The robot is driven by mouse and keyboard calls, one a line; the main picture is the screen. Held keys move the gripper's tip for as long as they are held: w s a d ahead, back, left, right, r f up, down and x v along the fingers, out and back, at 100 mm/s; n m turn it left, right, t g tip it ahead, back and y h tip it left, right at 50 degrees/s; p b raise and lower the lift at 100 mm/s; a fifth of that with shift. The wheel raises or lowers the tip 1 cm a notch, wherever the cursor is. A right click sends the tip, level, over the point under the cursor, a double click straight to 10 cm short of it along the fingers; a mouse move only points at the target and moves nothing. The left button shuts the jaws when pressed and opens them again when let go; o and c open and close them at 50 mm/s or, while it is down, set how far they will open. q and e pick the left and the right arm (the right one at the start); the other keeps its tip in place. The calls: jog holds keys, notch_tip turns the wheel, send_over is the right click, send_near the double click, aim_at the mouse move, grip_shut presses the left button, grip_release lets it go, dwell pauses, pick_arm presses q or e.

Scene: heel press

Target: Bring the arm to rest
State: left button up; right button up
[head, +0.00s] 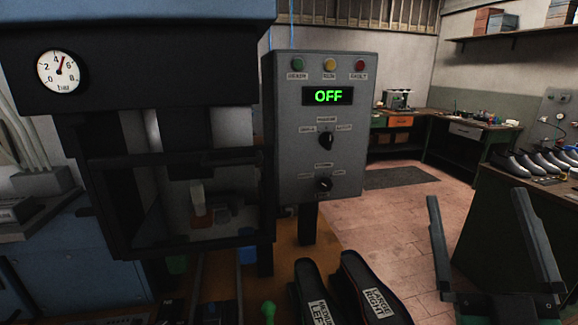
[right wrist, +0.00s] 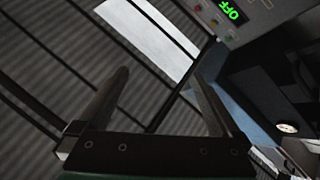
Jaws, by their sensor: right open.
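My right gripper (head: 487,240) is at the lower right of the head view. Its two dark fingers are spread wide, with nothing between them. It is raised, apart from the control box and the press. In the right wrist view the same fingers (right wrist: 162,105) are open and empty, with the ceiling or wall behind them. My left gripper is not seen in either view.
A grey control box (head: 290,150) reads OFF in green. The press (head: 130,90) with its gauge (head: 62,71) stands at left. A bench (head: 520,215) with several shoes is at right. Open floor (head: 400,215) lies between.

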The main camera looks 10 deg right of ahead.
jog(key=s+a+r+t+y+p, duration=0.1)
jog(key=s+a+r+y+p, duration=0.15)
jog(key=a+r+y, duration=0.4)
jog(key=s+a+r+t+y+p, duration=0.1)
jog(key=s+a+r+y+p, duration=0.2)
jog(key=r, duration=0.6)
notch_tip(320, 180, up, 34)
jog(key=p, duration=3.4)
jog(key=shift+w+a+r, duration=0.25)
jog(key=shift+w, duration=0.1)
